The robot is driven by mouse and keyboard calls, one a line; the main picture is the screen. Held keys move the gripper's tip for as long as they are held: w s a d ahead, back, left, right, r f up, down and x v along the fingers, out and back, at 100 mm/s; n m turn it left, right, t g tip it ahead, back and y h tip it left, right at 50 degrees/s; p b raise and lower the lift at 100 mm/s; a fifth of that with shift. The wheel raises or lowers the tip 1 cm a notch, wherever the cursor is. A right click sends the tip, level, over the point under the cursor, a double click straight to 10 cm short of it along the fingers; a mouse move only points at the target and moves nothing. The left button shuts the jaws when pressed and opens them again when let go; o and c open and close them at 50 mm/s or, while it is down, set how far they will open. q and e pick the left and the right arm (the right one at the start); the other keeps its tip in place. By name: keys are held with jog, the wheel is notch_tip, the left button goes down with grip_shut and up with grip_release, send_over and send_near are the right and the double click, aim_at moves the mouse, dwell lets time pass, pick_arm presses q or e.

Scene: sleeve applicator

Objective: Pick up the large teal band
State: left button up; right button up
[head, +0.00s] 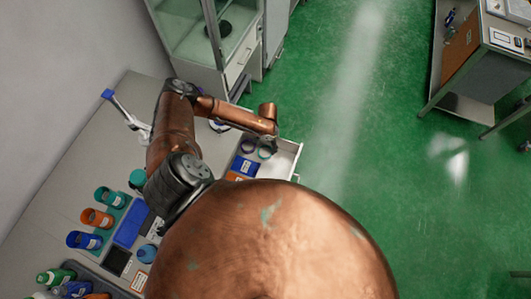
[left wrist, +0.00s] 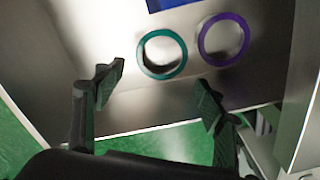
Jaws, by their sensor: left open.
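The teal band (left wrist: 140,57) lies flat in a shallow pale drawer, as a ring. In the head view the teal band (head: 265,154) is near the drawer's far end. A purple band (left wrist: 201,42) of similar size lies just right of it in the left wrist view. My left gripper (head: 271,143) is over the drawer beside the bands. In the left wrist view my left gripper (left wrist: 160,79) is open and empty, one finger on each side of the teal band's near edge. The gap to the band is hard to judge. My right gripper is not in view.
A blue box (head: 243,165) lies in the drawer next to the bands. The drawer's front wall (left wrist: 150,129) and side walls stand around the bands. The bench (head: 65,190) at left carries several coloured cups and bottles. A glass-fronted cabinet (head: 205,55) stands behind the drawer.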

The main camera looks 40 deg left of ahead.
aim_at(267, 152)
pick_arm(q)
notch_tip(267, 152, down, 7)
jog(key=shift+r, duration=0.2)
jog(key=shift+c, duration=0.3)
jog(key=c, duration=0.4)
